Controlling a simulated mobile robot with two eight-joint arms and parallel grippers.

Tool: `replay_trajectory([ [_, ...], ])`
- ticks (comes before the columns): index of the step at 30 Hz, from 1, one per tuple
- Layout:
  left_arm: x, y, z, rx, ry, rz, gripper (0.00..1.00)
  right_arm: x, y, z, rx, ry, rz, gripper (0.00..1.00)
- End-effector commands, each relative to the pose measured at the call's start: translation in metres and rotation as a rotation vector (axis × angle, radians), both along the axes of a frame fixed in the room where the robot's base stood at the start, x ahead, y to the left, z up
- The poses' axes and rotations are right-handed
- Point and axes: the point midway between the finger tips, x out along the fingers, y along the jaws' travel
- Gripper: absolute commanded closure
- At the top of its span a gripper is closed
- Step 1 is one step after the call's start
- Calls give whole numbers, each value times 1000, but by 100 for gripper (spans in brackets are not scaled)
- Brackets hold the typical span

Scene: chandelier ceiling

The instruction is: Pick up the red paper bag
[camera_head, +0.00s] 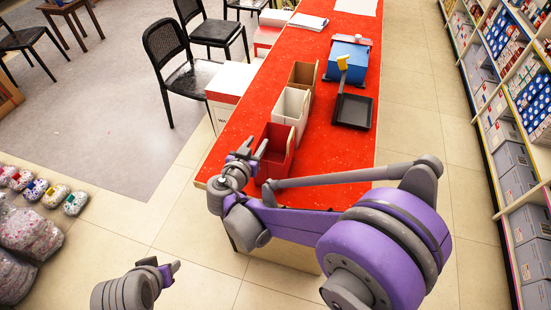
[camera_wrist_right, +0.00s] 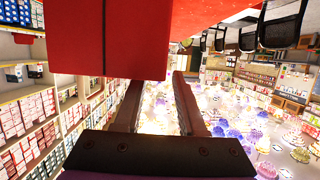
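The red paper bag (camera_head: 277,155) stands open-topped at the near end of the red-topped counter (camera_head: 330,190), the nearest of three bags in a row. My right gripper (camera_head: 253,147) is at the bag's left side in the head view, with its fingers apart. In the right wrist view the red bag (camera_wrist_right: 115,45) fills the upper middle, very close to the spread fingers (camera_wrist_right: 158,90). The left finger's tip is hidden by the bag; I cannot tell whether it touches. My left gripper (camera_head: 171,269) is low at the bottom left, away from the counter; its opening is unclear.
A white bag (camera_head: 291,108) and a brown bag (camera_head: 302,74) stand behind the red one. A black dustpan (camera_head: 353,110) and a blue box (camera_head: 348,61) are to their right. Shelves (camera_head: 510,130) line the right side; chairs (camera_head: 185,75) stand at left.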

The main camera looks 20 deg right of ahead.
Motion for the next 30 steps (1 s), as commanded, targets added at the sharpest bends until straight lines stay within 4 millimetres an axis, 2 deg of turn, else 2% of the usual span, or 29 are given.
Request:
replay_trajectory([
  [6,1,0,4,0,-2,0,50,25,-16,-11,-2,0,-3,60],
  [15,1,0,4,0,-2,0,50,29,-18,-13,-1,0,1,60],
  [17,1,0,4,0,-2,0,50,29,-18,-13,-1,1,0,69],
  [22,1,0,4,0,-2,0,50,29,-18,-13,-1,1,0,100],
  [30,1,0,4,0,-3,0,50,29,-18,-13,-1,1,0,100],
])
